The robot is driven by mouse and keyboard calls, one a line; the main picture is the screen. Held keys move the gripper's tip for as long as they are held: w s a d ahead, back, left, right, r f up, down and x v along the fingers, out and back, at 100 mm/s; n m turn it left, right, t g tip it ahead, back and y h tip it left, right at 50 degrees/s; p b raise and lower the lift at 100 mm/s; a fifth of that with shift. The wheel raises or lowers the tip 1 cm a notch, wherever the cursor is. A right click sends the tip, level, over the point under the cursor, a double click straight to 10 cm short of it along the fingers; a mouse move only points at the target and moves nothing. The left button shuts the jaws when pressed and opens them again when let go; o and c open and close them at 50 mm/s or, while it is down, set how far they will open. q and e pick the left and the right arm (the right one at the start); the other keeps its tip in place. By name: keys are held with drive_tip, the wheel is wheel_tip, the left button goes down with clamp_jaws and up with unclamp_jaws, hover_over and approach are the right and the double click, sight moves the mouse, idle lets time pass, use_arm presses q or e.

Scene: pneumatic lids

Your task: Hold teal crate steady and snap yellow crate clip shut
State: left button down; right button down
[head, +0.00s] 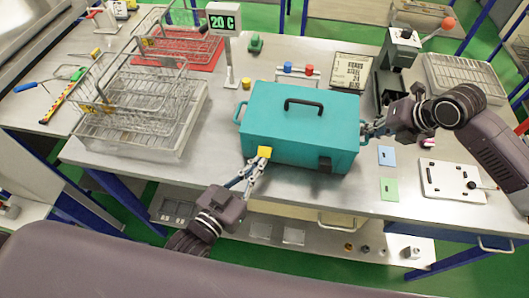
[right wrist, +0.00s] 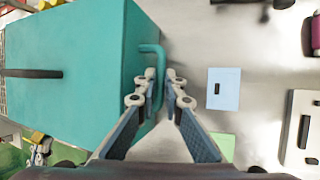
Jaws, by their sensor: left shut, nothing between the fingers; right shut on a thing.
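The teal crate (head: 315,115) stands closed on the metal table, with a black handle (head: 304,104) on its lid. Its front shows a yellow clip (head: 264,152) on the left and a dark clip (head: 325,165) on the right. My left gripper (head: 258,162) is shut and empty, with its fingertips at the yellow clip; whether they touch it I cannot tell. My right gripper (head: 366,130) is shut on the teal side handle (right wrist: 156,75) at the crate's right end. The right wrist view shows its fingers (right wrist: 162,88) on either side of the handle bar.
Wire baskets (head: 135,105) stand to the left of the crate. A display reading 20 C (head: 223,20) stands behind it. A blue card (head: 387,156), a green card (head: 390,190) and a white plate (head: 452,182) lie to the right. The table's front edge is close before the crate.

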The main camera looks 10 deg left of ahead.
use_arm(q)
drive_tip(key=shift+w+r, duration=0.55)
drive_tip(key=shift+r, duration=0.2)
idle(1.1)
drive_tip(key=shift+w+r, duration=0.25)
drive_tip(key=shift+w, duration=0.15)
idle(0.8)
drive_tip(key=s, duration=0.5)
idle(0.6)
drive_tip(key=shift+a, duration=0.1)
drive_tip(key=v, duration=1.2)
drive_tip(key=shift+f, duration=0.1)
use_arm(e)
drive_tip(key=c, duration=2)
unclamp_jaws()
